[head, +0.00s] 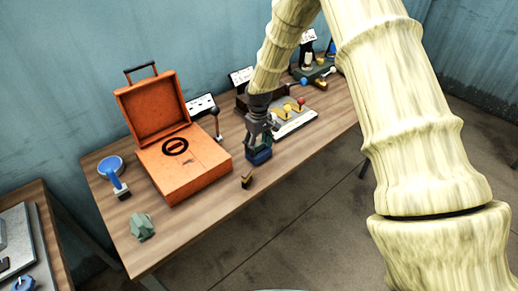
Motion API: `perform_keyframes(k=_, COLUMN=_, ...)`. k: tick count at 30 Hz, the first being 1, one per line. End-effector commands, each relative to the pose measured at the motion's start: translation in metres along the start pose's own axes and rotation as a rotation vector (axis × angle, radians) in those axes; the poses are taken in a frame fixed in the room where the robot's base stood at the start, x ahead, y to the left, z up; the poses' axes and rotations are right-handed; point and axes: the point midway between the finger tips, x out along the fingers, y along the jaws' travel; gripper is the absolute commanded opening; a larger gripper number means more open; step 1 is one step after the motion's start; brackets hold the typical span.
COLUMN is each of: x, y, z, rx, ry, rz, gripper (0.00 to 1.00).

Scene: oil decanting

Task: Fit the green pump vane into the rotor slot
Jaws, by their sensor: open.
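A small faceted green piece (141,226) lies at the table's front left corner; it is the only plainly green loose piece, but I cannot tell if it is the vane. A black ring with a bar across it (176,147) sits on the flat orange part of an open orange case; I cannot make out a rotor slot there. My dark gripper (259,143) points down, open, at a dark blue block (259,156) right of the case. Its fingertips are small, and I cannot tell whether they touch the block.
The orange case (195,178) has its lid raised behind. A blue round-headed item (111,167) stands left of it. A small dark block (246,181) lies near the front edge. A board with colored knobs (296,121) stands right of my gripper. The front middle of the wooden table (190,225) is clear.

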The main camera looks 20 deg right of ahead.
Motion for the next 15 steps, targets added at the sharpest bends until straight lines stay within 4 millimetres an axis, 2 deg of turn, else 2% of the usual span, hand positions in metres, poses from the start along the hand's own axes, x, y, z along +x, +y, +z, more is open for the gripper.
perform_keyframes(k=6, x=0.0007, y=-0.0001, z=0.0000, rx=0.000, ry=0.000, rz=0.000, gripper=0.64)
perform_keyframes(k=8, x=0.0006, y=-0.0001, z=0.0000, rx=0.000, ry=0.000, rz=0.000, gripper=0.55)
perform_keyframes(k=15, x=0.0005, y=0.0001, z=0.0002, rx=0.000, ry=0.000, rz=0.000, gripper=0.13)
